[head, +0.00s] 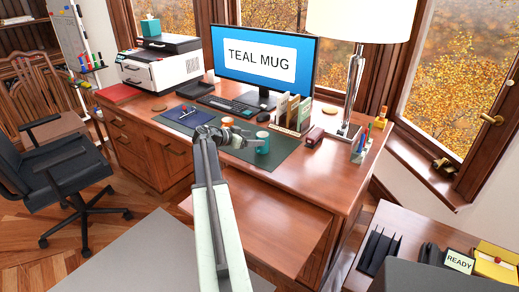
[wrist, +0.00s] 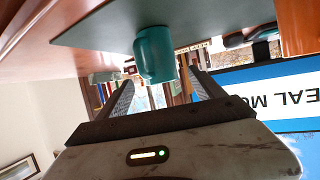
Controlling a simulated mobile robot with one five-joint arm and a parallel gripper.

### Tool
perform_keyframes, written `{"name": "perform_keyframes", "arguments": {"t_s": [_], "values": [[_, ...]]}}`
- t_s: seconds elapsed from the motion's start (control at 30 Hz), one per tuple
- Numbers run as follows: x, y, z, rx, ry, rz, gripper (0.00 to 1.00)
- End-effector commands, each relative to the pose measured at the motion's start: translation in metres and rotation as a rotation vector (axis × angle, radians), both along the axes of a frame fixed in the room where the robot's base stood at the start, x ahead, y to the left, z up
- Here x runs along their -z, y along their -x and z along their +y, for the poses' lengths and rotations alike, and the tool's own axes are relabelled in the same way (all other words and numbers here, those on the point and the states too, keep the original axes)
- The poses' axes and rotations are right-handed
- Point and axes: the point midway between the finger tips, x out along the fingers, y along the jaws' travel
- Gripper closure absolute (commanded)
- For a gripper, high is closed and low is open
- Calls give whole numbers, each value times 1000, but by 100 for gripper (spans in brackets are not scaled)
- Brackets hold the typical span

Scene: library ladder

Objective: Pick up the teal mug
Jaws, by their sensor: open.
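The teal mug (head: 262,142) stands on the dark green desk mat (head: 283,148) in the head view. My gripper (head: 241,139) is just left of it over the mat. In the wrist view, which looks upside down, the teal mug (wrist: 154,54) hangs from the mat at the top. My gripper (wrist: 163,90) is open, its two dark fingers pointing toward the mug, with the mug roughly in line with the gap. I cannot tell whether any finger touches it.
An orange mug (head: 227,122) stands behind my gripper and shows close by in the wrist view (wrist: 296,25). A monitor (head: 264,60) reading "TEAL MUG", a keyboard (head: 229,105) and a book rack (head: 292,113) stand behind. A lamp (head: 354,88) is right. The desk's right front is clear.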

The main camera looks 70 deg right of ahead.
Motion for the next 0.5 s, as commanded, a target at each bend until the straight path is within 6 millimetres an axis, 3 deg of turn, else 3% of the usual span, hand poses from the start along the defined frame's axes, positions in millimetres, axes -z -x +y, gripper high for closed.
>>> {"name": "perform_keyframes", "arguments": {"t_s": [0.13, 0.4, 0.5], "values": [[2, 2, -5, 0, -1, 0, 23], [16, 21, -42, -1, -1, 0, 23], [15, 23, -44, -3, -1, 0, 23]]}}
